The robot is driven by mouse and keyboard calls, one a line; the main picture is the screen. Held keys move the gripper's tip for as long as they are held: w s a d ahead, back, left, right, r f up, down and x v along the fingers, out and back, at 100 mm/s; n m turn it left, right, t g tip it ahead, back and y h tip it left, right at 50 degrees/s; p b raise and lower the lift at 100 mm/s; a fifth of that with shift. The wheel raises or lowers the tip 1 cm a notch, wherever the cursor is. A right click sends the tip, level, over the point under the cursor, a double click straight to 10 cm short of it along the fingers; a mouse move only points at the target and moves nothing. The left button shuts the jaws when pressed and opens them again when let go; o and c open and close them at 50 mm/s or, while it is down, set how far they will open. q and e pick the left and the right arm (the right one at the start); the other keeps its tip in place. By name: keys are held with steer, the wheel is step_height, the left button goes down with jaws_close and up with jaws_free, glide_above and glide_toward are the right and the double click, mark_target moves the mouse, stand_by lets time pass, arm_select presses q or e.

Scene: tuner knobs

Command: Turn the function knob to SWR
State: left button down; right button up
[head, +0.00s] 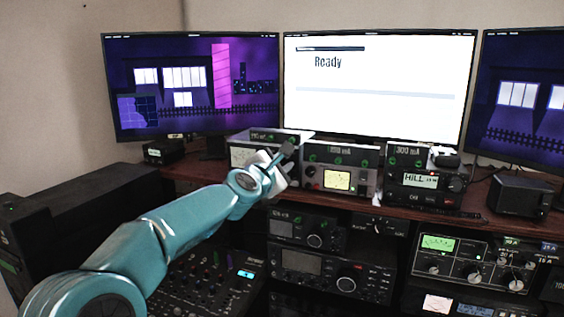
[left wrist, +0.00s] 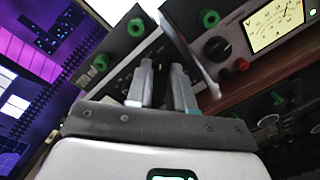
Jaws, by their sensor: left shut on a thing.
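The tuner (head: 242,155) is a box with a light front at the left of the shelf, below the gap between two monitors. My left gripper (head: 287,151) is in front of the tuner's right part. The function lettering and the knob's pointer cannot be read. My right gripper is not in view.
A meter radio (head: 338,180) stands just right of the tuner, close to my left gripper; its black knob (left wrist: 217,48) shows in the left wrist view. Another radio (head: 425,182) stands further right. The monitor (head: 380,90) behind reads "Ready". More radios sit below the wooden shelf.

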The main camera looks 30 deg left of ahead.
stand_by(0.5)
arm_select(q)
steer(key=c, duration=1)
jaws_free()
steer(key=shift+s+d, duration=0.1)
steer(key=shift+s, duration=0.3)
steer(key=s+d+b, duration=0.1)
steer(key=s+d, duration=0.2)
steer(key=s, duration=1.2)
steer(key=shift+r, duration=0.25)
steer(key=shift+s, duration=0.1)
